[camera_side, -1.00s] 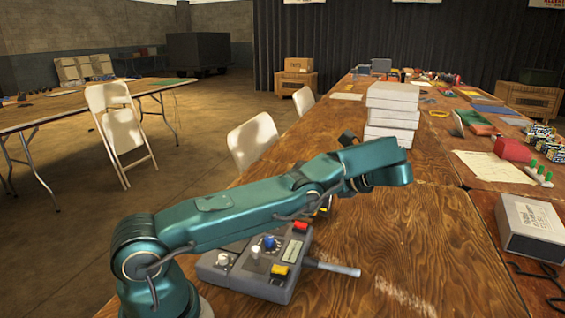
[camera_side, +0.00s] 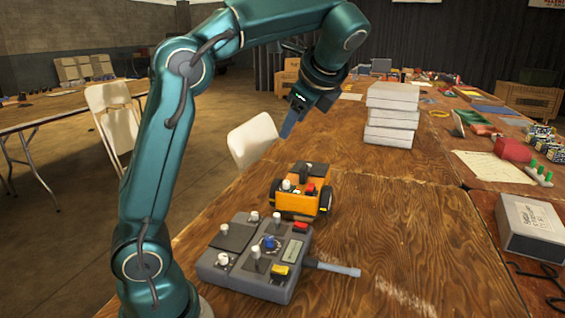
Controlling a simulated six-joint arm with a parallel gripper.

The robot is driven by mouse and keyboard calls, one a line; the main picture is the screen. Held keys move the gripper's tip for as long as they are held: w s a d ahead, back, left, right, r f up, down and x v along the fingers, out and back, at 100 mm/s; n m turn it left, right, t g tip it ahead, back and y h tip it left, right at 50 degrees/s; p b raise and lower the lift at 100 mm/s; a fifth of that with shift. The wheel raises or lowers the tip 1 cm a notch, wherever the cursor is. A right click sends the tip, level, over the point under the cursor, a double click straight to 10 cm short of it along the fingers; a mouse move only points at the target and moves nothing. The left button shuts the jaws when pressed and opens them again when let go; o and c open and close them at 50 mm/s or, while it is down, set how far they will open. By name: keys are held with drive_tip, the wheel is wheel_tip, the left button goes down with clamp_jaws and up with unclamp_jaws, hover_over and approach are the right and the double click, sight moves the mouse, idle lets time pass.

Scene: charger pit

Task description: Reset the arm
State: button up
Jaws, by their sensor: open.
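My teal arm is raised high and arched over the wooden table. My gripper (camera_side: 291,118) points down in the air above the table, with a blue-grey finger showing. It is open and I see nothing held in it. Below it and slightly right stands an orange wheeled vehicle (camera_side: 300,201) with knobs and buttons on top, apart from the gripper. In front of it lies a grey control box (camera_side: 240,270) with white, blue, red and yellow knobs and buttons. The far finger is hard to make out.
A stack of white boxes (camera_side: 391,114) stands behind the vehicle to the right. A rod-like tool (camera_side: 338,269) lies beside the control box. A grey box (camera_side: 534,226) and papers lie at the right. White chairs (camera_side: 253,139) line the left edge.

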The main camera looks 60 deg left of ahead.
drive_tip(key=s+d+f+n+t+h, duration=0.2)
drive_tip(key=s+d+f+n+h, duration=0.2)
drive_tip(key=d, duration=0.4)
drive_tip(key=s+d+f+n+t+h, duration=0.2)
drive_tip(key=s+d+f+n+h, duration=0.2)
drive_tip(key=s+d+f+n, duration=0.3)
drive_tip(key=shift+s+d+f+n+t+h, duration=0.3)
drive_tip(key=shift+s+d+f+h, duration=0.15)
drive_tip(key=shift+s, duration=0.4)
